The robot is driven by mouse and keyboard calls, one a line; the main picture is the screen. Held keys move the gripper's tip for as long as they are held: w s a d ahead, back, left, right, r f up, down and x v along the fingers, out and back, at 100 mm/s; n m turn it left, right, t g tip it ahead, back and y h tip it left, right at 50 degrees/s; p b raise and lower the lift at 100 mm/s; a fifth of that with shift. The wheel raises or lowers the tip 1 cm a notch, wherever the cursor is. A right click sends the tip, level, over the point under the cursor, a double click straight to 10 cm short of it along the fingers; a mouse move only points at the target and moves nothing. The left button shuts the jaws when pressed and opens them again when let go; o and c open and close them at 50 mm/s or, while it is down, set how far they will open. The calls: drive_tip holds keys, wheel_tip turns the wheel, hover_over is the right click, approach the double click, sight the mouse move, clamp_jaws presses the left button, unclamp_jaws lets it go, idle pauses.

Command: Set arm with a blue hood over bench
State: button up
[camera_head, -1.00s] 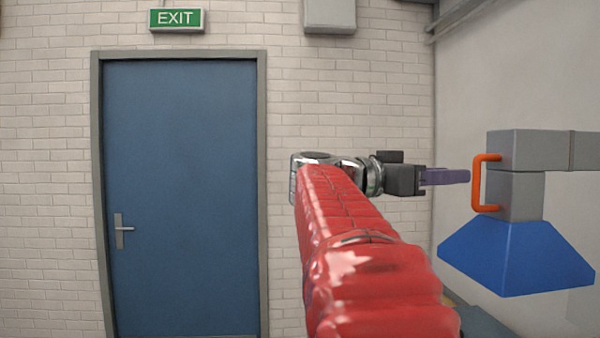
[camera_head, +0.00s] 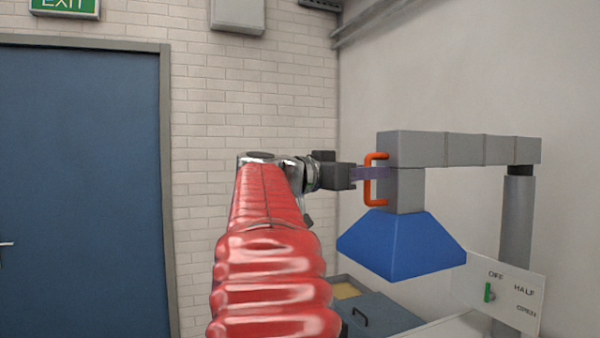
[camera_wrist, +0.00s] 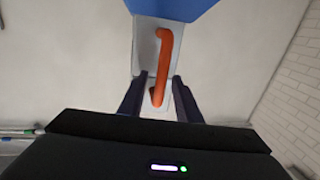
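The blue hood (camera_head: 400,246) hangs from the grey jointed arm (camera_head: 455,149), which runs from a grey upright post (camera_head: 516,222). An upright orange handle (camera_head: 368,190) is on the near end of that arm, above the hood. My gripper (camera_head: 372,173) reaches the handle from the left, its purple fingers overlapping it. In the wrist view, the two dark fingers stand apart on either side of the orange handle (camera_wrist: 164,60), with gaps showing. The hood's blue edge (camera_wrist: 175,8) shows at the top there. A pale surface (camera_head: 452,328), perhaps the bench, shows low under the hood.
A blue-grey lidded box (camera_head: 385,314) sits low beneath the hood. A blue door (camera_head: 80,190) is at left. Open air lies between the door and my arm.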

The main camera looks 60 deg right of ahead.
drive_tip(key=shift+c, duration=0.3)
clamp_jaws()
drive_tip(key=shift+s, duration=0.1)
